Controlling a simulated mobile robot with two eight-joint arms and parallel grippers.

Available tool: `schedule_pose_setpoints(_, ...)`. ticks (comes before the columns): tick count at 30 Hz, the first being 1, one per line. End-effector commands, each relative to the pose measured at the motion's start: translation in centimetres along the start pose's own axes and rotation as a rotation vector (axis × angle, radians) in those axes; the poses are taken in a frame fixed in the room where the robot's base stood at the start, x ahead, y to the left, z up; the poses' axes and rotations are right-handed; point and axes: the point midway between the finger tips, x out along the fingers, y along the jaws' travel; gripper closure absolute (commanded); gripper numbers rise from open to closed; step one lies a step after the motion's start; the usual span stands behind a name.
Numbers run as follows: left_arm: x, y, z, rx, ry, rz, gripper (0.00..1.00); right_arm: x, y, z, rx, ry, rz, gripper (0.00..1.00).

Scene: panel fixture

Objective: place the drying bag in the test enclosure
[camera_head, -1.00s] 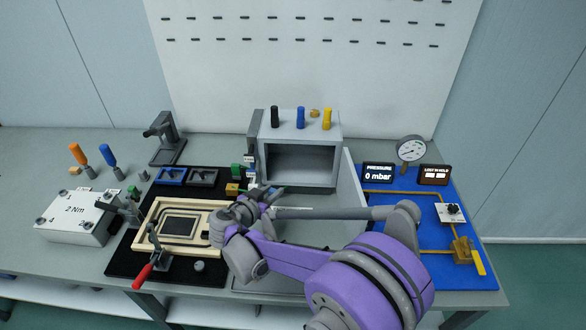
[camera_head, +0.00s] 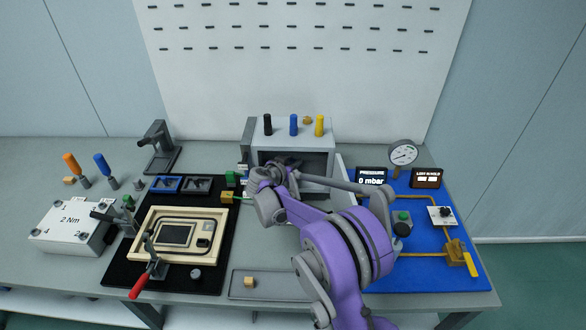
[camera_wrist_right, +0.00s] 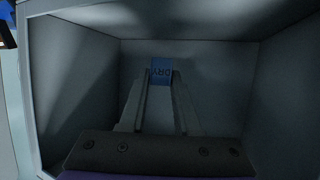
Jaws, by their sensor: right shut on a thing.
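The drying bag (camera_wrist_right: 161,68) is a small blue packet marked DRY, seen in the right wrist view. My right gripper (camera_wrist_right: 160,84) is shut on it, with the bag between the fingertips. The test enclosure (camera_head: 302,148) is a grey box at the back of the bench with its front open. In the right wrist view its inner walls (camera_wrist_right: 75,90) surround the gripper and bag. I cannot tell whether the bag touches the floor or back wall. In the head view my right forearm and wrist cover part of the opening, and the bag is hidden. My left gripper is not in view.
Black, blue and yellow handled tools (camera_head: 294,126) stand on top of the enclosure. A wooden-framed fixture (camera_head: 150,222) with a red-handled clamp (camera_head: 139,286) lies left. A shallow tray (camera_head: 290,285) holding a small tan block (camera_head: 249,282) is in front. A blue gauge board (camera_head: 430,275) is right.

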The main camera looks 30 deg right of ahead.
Motion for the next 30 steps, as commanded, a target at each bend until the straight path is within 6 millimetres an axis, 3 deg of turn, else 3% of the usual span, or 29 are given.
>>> schedule_pose_setpoints(6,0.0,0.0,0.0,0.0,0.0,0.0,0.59,1.4,0.0,3.0,0.0,0.0,0.0,1.0)
schedule_pose_setpoints(18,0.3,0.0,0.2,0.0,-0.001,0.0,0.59,1.6,0.0,3.6,-0.001,0.0,0.0,1.0)
schedule_pose_setpoints(19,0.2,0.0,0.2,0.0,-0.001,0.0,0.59,1.6,0.0,3.5,-0.001,0.0,0.0,0.64)
schedule_pose_setpoints(23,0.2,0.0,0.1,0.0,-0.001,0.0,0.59,1.6,0.0,3.5,-0.001,0.0,0.0,0.4)
schedule_pose_setpoints(30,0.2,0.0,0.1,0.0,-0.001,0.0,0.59,1.6,0.0,3.5,-0.001,0.0,0.0,0.39)
